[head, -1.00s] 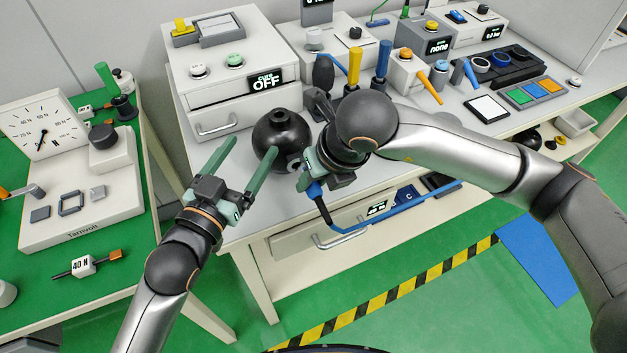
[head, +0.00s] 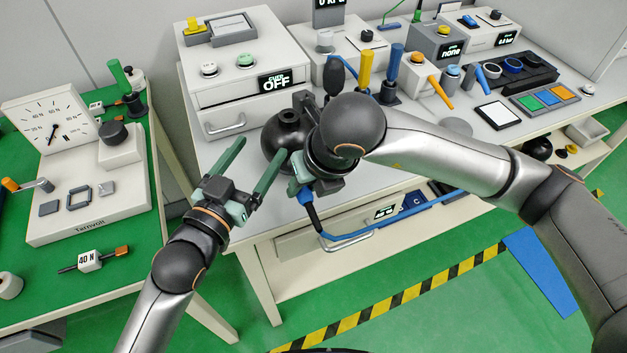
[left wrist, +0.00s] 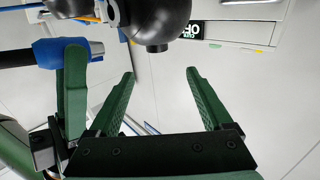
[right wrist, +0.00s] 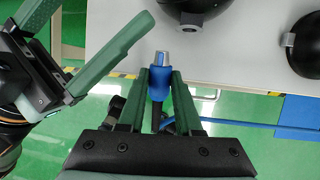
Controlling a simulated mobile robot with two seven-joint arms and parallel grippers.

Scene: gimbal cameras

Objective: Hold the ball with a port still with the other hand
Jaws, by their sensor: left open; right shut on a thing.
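The black ball (head: 284,139) sits on the bench with its neck pointing up; the right arm partly covers it. In the left wrist view the ball (left wrist: 160,14) shows a neck and a grey side port (left wrist: 113,13). My left gripper (head: 262,150) is open at the ball's front left, fingers pointing toward it, with nothing between them. In the left wrist view its fingertips are below the ball. My right gripper (right wrist: 161,80) is shut on a blue hose connector (right wrist: 160,84) with a metal tip, just in front of the ball; the tip looks apart from it.
A white drawer box (head: 235,85) reading OFF stands behind the ball. Coloured handles and instrument boxes (head: 437,42) fill the bench's back and right. A blue hose (head: 395,220) hangs along the bench front. A second black round body (right wrist: 306,45) shows in the right wrist view.

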